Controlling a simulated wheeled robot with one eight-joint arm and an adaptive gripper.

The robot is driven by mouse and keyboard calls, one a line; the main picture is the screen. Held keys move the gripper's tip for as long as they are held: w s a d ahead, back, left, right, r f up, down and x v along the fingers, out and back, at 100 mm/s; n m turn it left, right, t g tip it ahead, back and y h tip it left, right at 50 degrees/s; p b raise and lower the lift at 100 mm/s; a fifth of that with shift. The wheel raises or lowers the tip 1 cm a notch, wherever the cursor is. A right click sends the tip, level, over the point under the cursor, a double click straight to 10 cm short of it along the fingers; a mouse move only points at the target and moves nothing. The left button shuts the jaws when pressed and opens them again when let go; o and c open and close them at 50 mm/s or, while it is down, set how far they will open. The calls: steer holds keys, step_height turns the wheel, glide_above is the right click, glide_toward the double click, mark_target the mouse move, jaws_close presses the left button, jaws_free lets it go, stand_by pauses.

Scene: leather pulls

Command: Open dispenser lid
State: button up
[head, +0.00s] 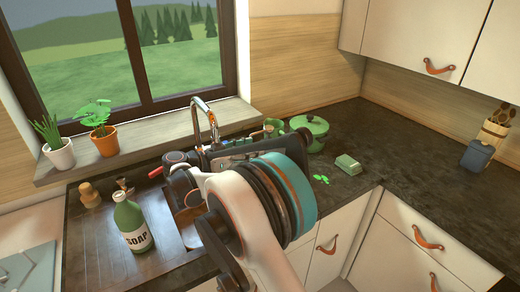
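A green bottle labelled SOAP (132,226) stands upright on the drainer beside the sink, at the left. It is the only thing I can make out as a likely dispenser, and its lid is too small to read clearly. My arm reaches over the sink from the lower middle, well to the right of the bottle. My gripper (262,138) seems to be at the arm's far end, near the green items behind the sink. The arm's large round joint hides much of it, and I cannot tell whether its fingers are open or holding anything.
A faucet (205,120) rises behind the sink. A green lidded pot (311,132) and a green block (347,165) stand on the dark counter (400,160). Two potted plants sit on the sill. A utensil holder (478,156) is at the right. The counter's right middle is clear.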

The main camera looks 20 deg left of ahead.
steer(key=f+v, duration=0.1)
steer(key=v, duration=0.6)
steer(key=shift+r, duration=0.55)
steer(key=shift+a, duration=0.1)
